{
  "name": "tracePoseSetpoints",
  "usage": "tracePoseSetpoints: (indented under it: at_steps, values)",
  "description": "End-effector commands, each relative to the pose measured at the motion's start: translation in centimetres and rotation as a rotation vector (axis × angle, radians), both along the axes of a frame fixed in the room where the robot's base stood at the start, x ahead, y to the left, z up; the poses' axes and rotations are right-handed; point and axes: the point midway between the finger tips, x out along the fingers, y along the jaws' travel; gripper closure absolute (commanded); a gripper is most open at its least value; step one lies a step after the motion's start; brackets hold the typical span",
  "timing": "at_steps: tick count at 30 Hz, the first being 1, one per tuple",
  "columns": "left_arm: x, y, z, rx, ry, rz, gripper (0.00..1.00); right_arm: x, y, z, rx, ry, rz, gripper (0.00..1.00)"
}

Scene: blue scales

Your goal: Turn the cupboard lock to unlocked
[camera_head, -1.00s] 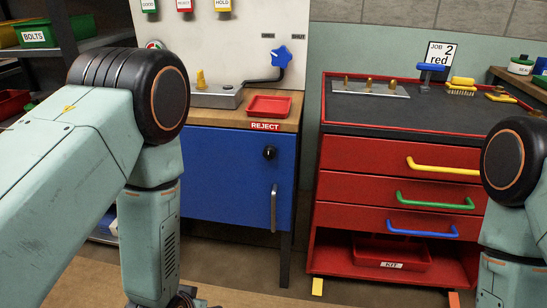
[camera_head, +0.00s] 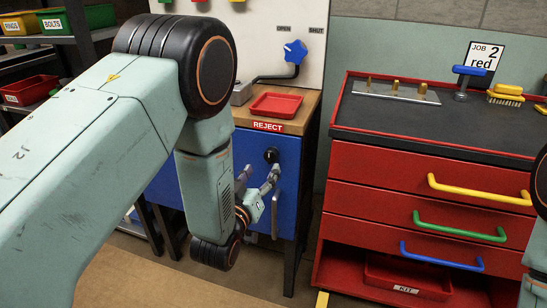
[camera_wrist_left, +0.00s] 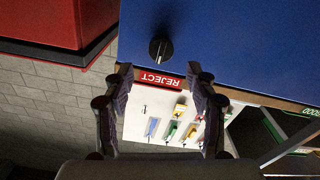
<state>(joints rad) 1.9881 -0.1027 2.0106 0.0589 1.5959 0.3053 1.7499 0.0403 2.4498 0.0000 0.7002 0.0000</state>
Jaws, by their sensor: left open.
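The blue cupboard (camera_head: 255,225) has a round black lock knob (camera_head: 271,155) high on its door, with a vertical handle below it. In the left wrist view, which is upside down, the knob (camera_wrist_left: 158,48) shows a pale ridge that runs nearly upright. My left gripper (camera_head: 262,176) is open in front of the door, just below the knob in the head view. In the left wrist view, its two fingers (camera_wrist_left: 160,84) are spread and empty, with the knob beyond their tips and apart from them. My right gripper is out of view.
A red tray (camera_head: 276,105) sits on the wooden top above the REJECT label (camera_head: 267,126). A blue star-shaped valve handle (camera_head: 296,51) is behind it. A red drawer cabinet (camera_head: 430,180) with protruding handles stands close on the right.

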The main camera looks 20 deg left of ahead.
Motion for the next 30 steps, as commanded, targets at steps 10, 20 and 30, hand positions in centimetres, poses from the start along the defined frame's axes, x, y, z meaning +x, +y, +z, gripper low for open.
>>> tracePoseSetpoints:
  at_steps: [10,20,30]
  values:
    - [5.0,0.1,-0.2,-0.001,-0.001,0.001,0.43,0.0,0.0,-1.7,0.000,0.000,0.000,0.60]
    - [7.4,-0.3,-0.1,0.000,0.003,0.001,0.43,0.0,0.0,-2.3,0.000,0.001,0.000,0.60]
    - [7.5,-0.4,-0.1,0.000,0.003,0.001,0.55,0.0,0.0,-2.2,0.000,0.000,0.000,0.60]
